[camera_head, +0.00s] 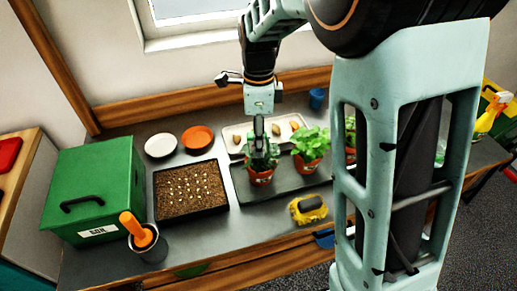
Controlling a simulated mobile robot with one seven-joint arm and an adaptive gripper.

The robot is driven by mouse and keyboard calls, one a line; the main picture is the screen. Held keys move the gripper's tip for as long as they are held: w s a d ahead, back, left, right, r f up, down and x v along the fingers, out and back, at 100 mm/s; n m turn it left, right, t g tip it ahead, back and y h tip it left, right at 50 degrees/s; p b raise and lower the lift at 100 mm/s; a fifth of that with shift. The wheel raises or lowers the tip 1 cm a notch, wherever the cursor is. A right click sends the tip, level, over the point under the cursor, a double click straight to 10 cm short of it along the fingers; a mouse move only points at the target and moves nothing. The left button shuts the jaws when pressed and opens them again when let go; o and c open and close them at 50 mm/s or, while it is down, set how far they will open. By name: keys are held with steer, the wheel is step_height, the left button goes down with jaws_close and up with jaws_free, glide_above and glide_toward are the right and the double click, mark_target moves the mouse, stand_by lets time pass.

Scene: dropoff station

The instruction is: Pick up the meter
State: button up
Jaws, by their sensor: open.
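A small yellow and black object (309,208), which looks like the meter, lies near the front edge of the grey bench (240,222). My gripper (262,145) points down over the left potted plant (261,176), behind and to the left of the yellow object and apart from it. My gripper is open. Its fingers overlap the plant's leaves in this view, so I cannot tell whether they touch.
A second potted plant (311,146) stands beside the first on a dark mat. A seed tray (190,190), a green box (95,190) and a cup with an orange-handled tool (137,229) are left. A white tray (235,135) lies behind. My arm hides part of the right side.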

jaws_close()
steer(key=shift+r, duration=0.1)
